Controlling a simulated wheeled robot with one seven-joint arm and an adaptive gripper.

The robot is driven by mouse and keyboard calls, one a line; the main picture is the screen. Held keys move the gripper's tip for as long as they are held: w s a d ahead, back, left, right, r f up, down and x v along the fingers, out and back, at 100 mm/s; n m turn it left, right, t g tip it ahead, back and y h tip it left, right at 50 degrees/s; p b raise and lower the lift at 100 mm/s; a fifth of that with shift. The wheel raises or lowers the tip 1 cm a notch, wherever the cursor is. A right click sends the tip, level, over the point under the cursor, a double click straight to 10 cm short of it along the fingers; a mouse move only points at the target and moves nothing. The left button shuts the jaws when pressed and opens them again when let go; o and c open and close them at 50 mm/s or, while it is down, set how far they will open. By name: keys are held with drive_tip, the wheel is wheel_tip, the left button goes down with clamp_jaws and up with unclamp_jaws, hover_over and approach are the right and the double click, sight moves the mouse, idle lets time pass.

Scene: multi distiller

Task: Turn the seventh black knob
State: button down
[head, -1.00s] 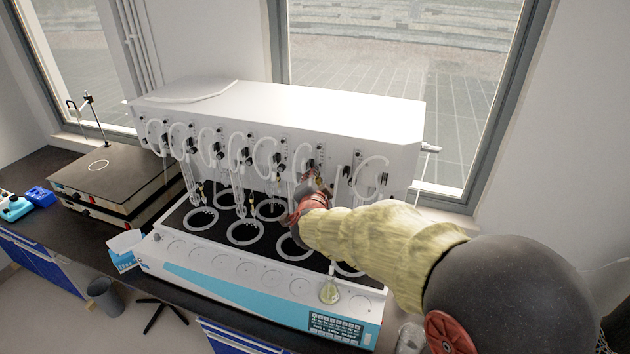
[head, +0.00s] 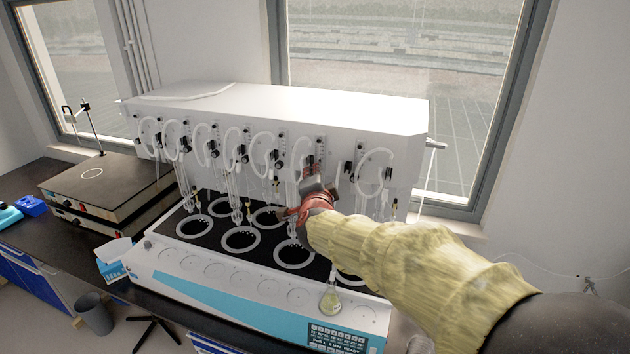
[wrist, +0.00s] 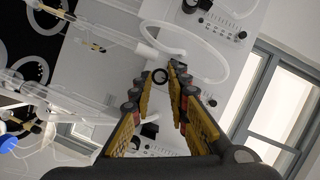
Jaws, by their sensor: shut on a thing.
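The white distiller (head: 290,105) has a row of black knobs along its front panel, with clear looped tubes beside them. My gripper (head: 313,178) is at the panel right of the middle, and hides the knob there in the head view. Two black knobs (head: 350,172) show to its right. In the wrist view, a round black knob (wrist: 160,75) sits between the fingertips of my gripper (wrist: 164,74), whose yellow-padded fingers are closed on it. A clear tube loop rises right beside the fingertips. I cannot tell the held knob's number in the row.
Glass tubes hang below the panel over a black deck with white rings (head: 240,238). A flask (head: 330,298) with yellowish liquid stands at the deck's front. A dark hotplate-like unit (head: 105,185) is at left. Windows are behind.

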drive_tip(key=c, duration=1.7)
unclamp_jaws()
drive_tip(key=shift+s, duration=0.1)
drive_tip(key=s, duration=0.4)
drive_tip(key=s+r, duration=0.1)
drive_tip(key=s, duration=0.2)
drive_tip(key=s+r, duration=0.1)
drive_tip(key=s, duration=0.3)
drive_tip(key=shift+s+a, duration=0.15)
drive_tip(key=shift+s, duration=0.2)
